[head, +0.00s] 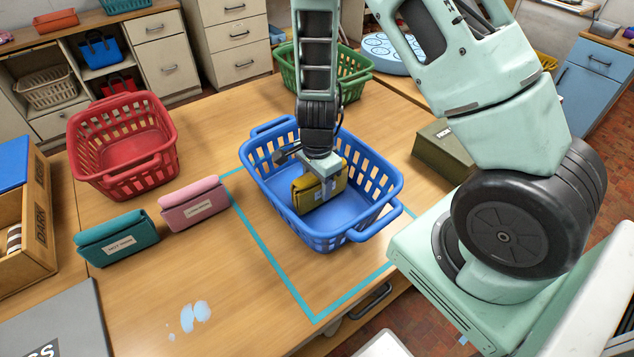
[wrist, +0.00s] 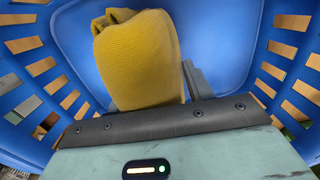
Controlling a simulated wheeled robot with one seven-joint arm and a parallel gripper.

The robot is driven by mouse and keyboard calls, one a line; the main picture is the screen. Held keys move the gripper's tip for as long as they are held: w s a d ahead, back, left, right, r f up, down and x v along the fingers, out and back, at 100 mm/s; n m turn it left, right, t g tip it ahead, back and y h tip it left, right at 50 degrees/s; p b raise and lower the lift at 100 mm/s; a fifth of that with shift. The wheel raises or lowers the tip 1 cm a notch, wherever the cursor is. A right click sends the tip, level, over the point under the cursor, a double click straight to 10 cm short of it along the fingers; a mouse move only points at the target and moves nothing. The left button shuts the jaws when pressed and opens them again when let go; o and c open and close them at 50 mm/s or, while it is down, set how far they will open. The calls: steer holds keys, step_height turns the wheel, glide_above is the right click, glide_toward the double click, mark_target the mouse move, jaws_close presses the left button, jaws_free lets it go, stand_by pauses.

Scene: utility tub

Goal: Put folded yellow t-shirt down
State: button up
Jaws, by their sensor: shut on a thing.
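The folded yellow t-shirt (head: 308,191) is a mustard-yellow bundle with a pale label, inside the blue basket (head: 384,176). My gripper (head: 327,186) reaches down into the basket and is shut on the yellow t-shirt. In the wrist view the yellow t-shirt (wrist: 138,58) fills the space in front of my gripper (wrist: 160,95), with one grey finger showing at its right side. The blue basket floor (wrist: 215,35) lies behind it. I cannot tell whether the t-shirt touches the floor.
A pink bundle (head: 193,203) and a teal bundle (head: 117,238) lie left of the blue basket. A red basket (head: 121,143) stands at the back left, a green basket (head: 349,69) behind. An olive box (head: 441,150) is on the right. Teal tape marks the table around the blue basket.

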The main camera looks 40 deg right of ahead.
steer(key=shift+f, duration=0.2)
steer(key=o, duration=1.1)
steer(key=shift+r, duration=0.15)
